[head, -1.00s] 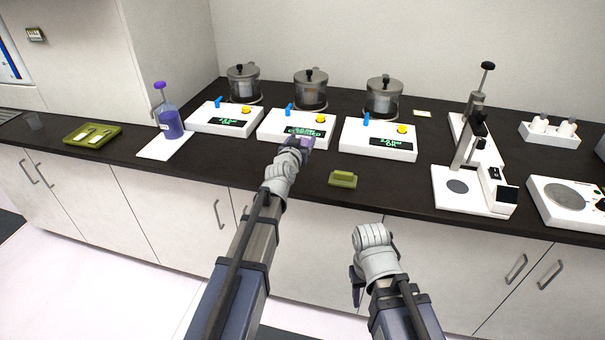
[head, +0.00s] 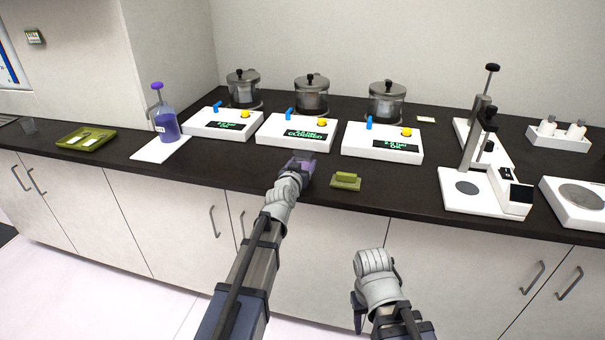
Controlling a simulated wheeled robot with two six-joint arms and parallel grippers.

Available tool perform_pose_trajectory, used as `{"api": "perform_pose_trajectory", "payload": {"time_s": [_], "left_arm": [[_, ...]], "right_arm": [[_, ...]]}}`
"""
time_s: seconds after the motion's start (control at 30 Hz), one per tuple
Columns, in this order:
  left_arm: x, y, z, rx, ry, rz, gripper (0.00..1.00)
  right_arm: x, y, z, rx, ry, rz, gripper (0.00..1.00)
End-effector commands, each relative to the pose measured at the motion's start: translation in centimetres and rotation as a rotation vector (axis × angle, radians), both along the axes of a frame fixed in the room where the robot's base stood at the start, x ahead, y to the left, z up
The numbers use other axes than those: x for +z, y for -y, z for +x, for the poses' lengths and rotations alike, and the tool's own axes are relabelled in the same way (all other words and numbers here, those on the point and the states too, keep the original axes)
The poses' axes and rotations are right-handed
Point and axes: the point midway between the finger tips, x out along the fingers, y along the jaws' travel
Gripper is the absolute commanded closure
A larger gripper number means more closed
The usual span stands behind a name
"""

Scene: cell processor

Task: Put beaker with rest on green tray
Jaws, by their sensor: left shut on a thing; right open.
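My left gripper (head: 298,171) is shut on a small purple-tinted thing (head: 301,162), apparently the beaker, in the head view. The gripper mostly hides it. It is over the front part of the dark counter, in front of the middle white machine. The green tray (head: 68,142) lies far to the left on the counter, with small light items on it. It is well away from my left gripper. My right gripper (head: 358,310) is low in front of the cabinets, empty; its fingers are barely visible.
Three white machines with glass pots, the middle one (head: 295,132) among them, stand behind. A purple bottle (head: 166,125) stands on a white mat (head: 150,153) between my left gripper and the tray. A green block (head: 345,180) lies just right of my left gripper.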

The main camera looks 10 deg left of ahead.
Motion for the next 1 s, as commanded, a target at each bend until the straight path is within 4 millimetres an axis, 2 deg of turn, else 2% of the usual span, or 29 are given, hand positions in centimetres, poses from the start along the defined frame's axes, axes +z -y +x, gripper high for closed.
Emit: {"api": "perform_pose_trajectory", "payload": {"time_s": [0.03,0.07,0.47,0.5,0.77,1.0], "left_arm": [[-1.16,0.00,0.00,0.000,0.000,0.000,1.00],[-1.29,0.00,0.00,0.000,0.000,0.000,1.00],[-1.47,0.00,0.00,0.000,0.000,0.000,1.00],[-1.48,0.00,0.00,0.000,0.000,0.000,0.31],[-1.35,0.00,0.00,0.000,0.000,0.000,0.02],[-1.28,0.00,0.00,0.000,0.000,0.000,0.02]], "right_arm": [[-1.17,0.00,0.00,0.000,0.000,0.000,0.50],[-1.30,0.00,0.00,0.000,0.000,0.000,0.50],[-1.47,0.00,0.00,0.000,0.000,0.000,0.50],[-1.48,0.00,0.00,0.000,0.000,0.000,0.50],[-1.36,0.00,0.00,0.000,0.000,0.000,0.50],[-1.29,0.00,0.01,0.000,0.000,0.000,0.50]]}}
